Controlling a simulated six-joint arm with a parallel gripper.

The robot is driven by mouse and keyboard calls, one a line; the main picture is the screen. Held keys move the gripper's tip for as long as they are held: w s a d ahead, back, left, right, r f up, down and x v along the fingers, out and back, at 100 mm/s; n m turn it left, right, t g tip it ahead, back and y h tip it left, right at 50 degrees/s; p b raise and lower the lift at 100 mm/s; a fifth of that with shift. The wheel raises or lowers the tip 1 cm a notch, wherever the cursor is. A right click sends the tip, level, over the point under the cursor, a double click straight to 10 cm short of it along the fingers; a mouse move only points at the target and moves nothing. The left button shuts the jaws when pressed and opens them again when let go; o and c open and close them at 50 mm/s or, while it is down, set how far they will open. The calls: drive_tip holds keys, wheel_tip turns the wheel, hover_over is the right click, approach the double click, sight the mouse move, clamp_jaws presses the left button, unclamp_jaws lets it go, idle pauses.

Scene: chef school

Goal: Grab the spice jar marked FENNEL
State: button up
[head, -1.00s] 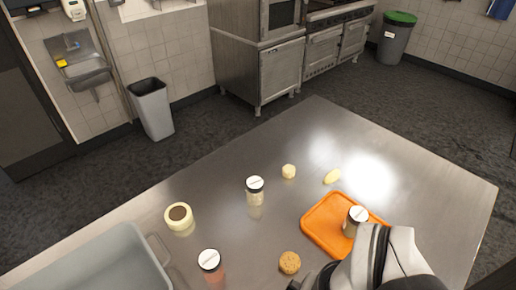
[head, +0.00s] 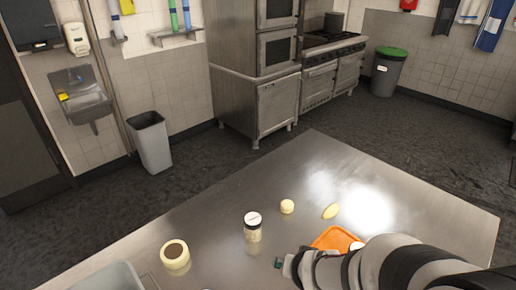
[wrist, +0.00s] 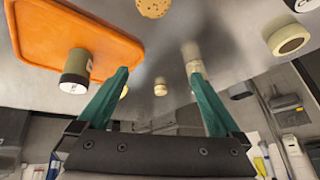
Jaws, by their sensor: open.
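A white-lidded jar with pale contents (head: 252,228) stands upright on the steel table in the head view. It also shows, blurred, beyond the right fingertip in the wrist view (wrist: 191,52). A second jar, with a dark label band (wrist: 76,68), stands on the orange board (wrist: 60,25); in the head view my arm hides most of it. A third jar lies partly in view at the wrist view's top right corner (wrist: 307,4). I cannot read FENNEL on any jar. My gripper (head: 281,264) is open and empty, with teal fingers apart (wrist: 158,72).
A cream ring with a brown centre (head: 175,256) is at left, beside a grey bin (head: 105,278). Two small pale pieces (head: 287,207) (head: 330,211) lie behind the jar. A round brown piece (wrist: 153,7) shows in the wrist view. The far table is clear.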

sight(251, 222)
drive_tip(key=w+a+f+n+t+y, duration=0.1)
drive_tip(key=w+a+f+t, duration=0.1)
drive_tip(key=w+a+f+n+t+y, duration=0.1)
drive_tip(key=w+a+f+n+t, duration=0.1)
drive_tip(key=w, duration=0.1)
drive_tip(key=w+a+f+n+t+y, duration=0.1)
drive_tip(key=w+a+f+n+t, duration=0.1)
drive_tip(key=w+f, duration=0.1)
drive_tip(key=shift+a+t, duration=0.2)
drive_tip(key=shift+t, duration=0.1)
drive_tip(key=shift+w+a+n, duration=0.15)
drive_tip(key=shift+a+n, duration=0.15)
drive_tip(key=x, duration=1)
drive_tip(key=r+x, duration=0.1)
drive_tip(key=x, duration=0.4)
drive_tip(key=shift+w+a+f, duration=0.1)
drive_tip(key=shift+w+a, duration=0.2)
drive_tip(key=c, duration=1.5)
